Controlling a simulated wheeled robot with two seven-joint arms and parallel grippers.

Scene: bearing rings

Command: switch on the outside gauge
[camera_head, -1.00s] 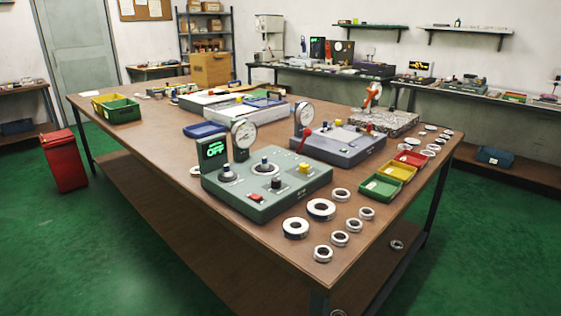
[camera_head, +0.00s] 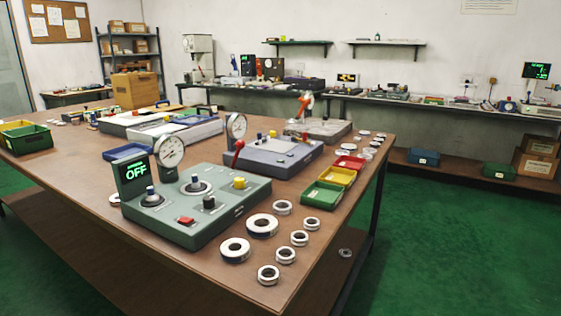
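A green-grey gauge unit (camera_head: 205,207) stands near the front of the wooden table. Its small display (camera_head: 134,176) reads "OFF" in green, with a smaller line above too small to read. A round dial (camera_head: 169,152) stands behind the display. On its top are a red button (camera_head: 185,220), a black knob (camera_head: 208,202), a yellow knob (camera_head: 239,183) and blue-topped posts. A second, blue-grey unit (camera_head: 262,158) with a dial (camera_head: 236,125) and a red lever (camera_head: 238,152) stands behind it. I cannot tell which unit is the outside gauge. Neither gripper is in view.
Several metal rings (camera_head: 235,250) lie to the right of the front unit. Green (camera_head: 322,195), yellow (camera_head: 340,176) and red (camera_head: 349,162) bins stand along the right side of the wooden table (camera_head: 95,235).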

